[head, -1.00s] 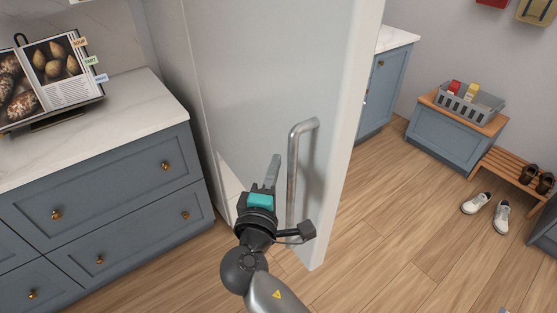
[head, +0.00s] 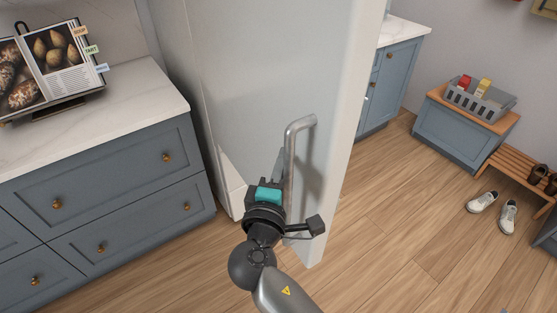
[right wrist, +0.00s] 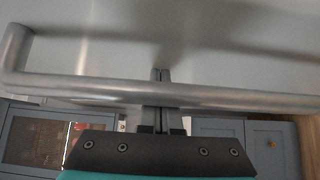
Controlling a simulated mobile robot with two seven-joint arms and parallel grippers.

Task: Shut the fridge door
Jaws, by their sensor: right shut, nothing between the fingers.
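The fridge door (head: 240,80) is a tall pale grey panel. It stands out into the room, its thick free edge (head: 345,140) at the right. A vertical metal bar handle (head: 291,165) is fixed near that edge; it also crosses the right wrist view (right wrist: 230,97). My right gripper (head: 279,165) is at the left of the handle's lower half. In the right wrist view its closed, empty fingers (right wrist: 160,76) pass behind the bar, on the door side, with tips showing beyond it. I cannot tell whether they touch bar or door. My left gripper is out of view.
Blue drawers with a pale worktop (head: 120,110) and an open cookbook (head: 55,70) stand left of the door. At right are a blue cabinet (head: 395,75), a bench with a grey basket (head: 480,103), and white shoes (head: 508,215). The wooden floor between is clear.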

